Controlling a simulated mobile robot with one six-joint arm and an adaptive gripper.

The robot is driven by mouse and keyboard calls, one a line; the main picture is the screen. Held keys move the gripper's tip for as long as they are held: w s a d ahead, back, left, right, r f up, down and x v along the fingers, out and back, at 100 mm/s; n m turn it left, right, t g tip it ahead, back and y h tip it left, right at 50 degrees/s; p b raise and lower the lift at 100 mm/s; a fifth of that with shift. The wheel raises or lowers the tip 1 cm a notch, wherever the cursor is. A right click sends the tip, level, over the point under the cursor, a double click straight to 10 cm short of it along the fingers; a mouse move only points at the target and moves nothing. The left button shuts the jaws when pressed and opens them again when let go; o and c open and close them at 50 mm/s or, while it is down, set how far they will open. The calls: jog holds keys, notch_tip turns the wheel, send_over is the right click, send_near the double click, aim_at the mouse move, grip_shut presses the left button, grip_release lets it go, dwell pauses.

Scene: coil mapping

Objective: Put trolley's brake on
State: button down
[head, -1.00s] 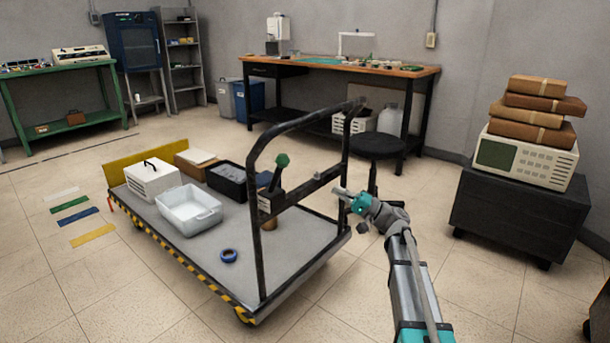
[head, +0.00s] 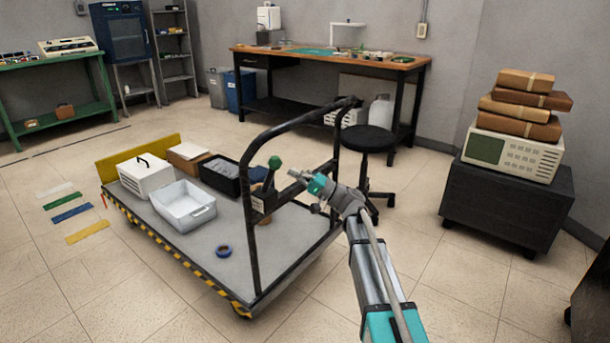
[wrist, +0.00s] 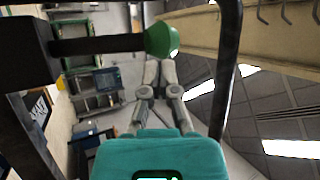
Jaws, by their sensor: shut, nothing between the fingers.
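The trolley (head: 240,262) is a grey flatbed with a black push frame and yellow-black edge stripes. Its brake lever has a green knob (head: 275,162) on a dark arm, rising from a box (head: 262,202) on the frame's crossbar. In the head view the lever stands up, tilted slightly right. My gripper (head: 294,174) is shut and empty, just right of the lever near knob height. In the wrist view the green knob (wrist: 162,39) is just beyond my fingertips (wrist: 160,55). I cannot tell whether they touch.
The trolley carries a white bin (head: 184,206), a white case (head: 146,176), a black crate (head: 220,176) and blue tape (head: 223,251). A stool (head: 367,140) stands behind the frame. A dark cabinet (head: 505,205) is at the right. The floor in front is clear.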

jog(key=shift+p+x, duration=0.3)
jog(key=shift+x, duration=0.85)
jog(key=shift+a, duration=0.15)
